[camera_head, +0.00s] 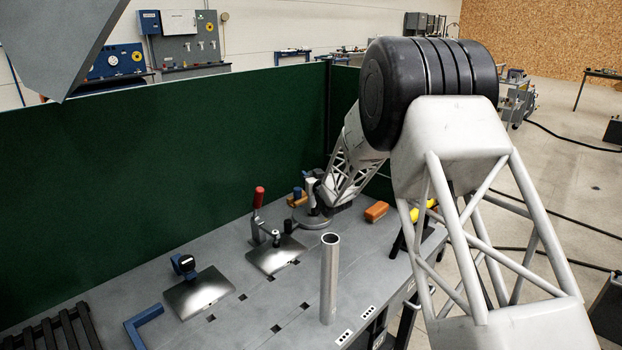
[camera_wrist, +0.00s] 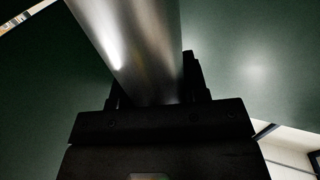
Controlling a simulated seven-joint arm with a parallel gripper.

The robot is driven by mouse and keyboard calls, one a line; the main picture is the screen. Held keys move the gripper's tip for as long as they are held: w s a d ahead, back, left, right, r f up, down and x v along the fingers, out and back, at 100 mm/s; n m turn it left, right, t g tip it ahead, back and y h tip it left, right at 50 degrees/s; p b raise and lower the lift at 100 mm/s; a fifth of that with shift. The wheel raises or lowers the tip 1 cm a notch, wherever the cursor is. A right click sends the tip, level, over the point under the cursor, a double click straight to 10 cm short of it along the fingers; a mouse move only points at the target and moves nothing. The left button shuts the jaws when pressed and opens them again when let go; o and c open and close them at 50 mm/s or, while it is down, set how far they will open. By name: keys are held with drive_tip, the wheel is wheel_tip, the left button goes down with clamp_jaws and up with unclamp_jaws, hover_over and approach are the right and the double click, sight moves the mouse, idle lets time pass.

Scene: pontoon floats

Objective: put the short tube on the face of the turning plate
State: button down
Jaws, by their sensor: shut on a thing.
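My gripper (camera_wrist: 153,88) is shut on a shiny grey metal tube (camera_wrist: 135,45), which fills the upper middle of the wrist view and runs out of its top edge. In the head view my gripper (camera_head: 317,198) is at the far end of the bench, and the light tube (camera_head: 310,184) shows as a small upright piece there. A round grey disc, apparently the turning plate (camera_head: 318,221), lies just below them. Whether the tube touches its face I cannot tell. My arm hides part of this area.
A tall grey tube (camera_head: 329,280) stands upright near the bench's front edge. A red-handled clamp (camera_head: 258,215) and a blue clamp (camera_head: 184,266) hold thin metal sheets. An orange block (camera_head: 376,211) lies right of the disc. A green screen (camera_head: 170,180) stands behind.

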drive_tip(key=shift+f, duration=0.4)
drive_tip(key=c, duration=0.6)
unclamp_jaws()
drive_tip(key=shift+c, duration=0.2)
drive_tip(key=shift+s, duration=0.1)
drive_tip(key=v, duration=1.2)
idle(0.4)
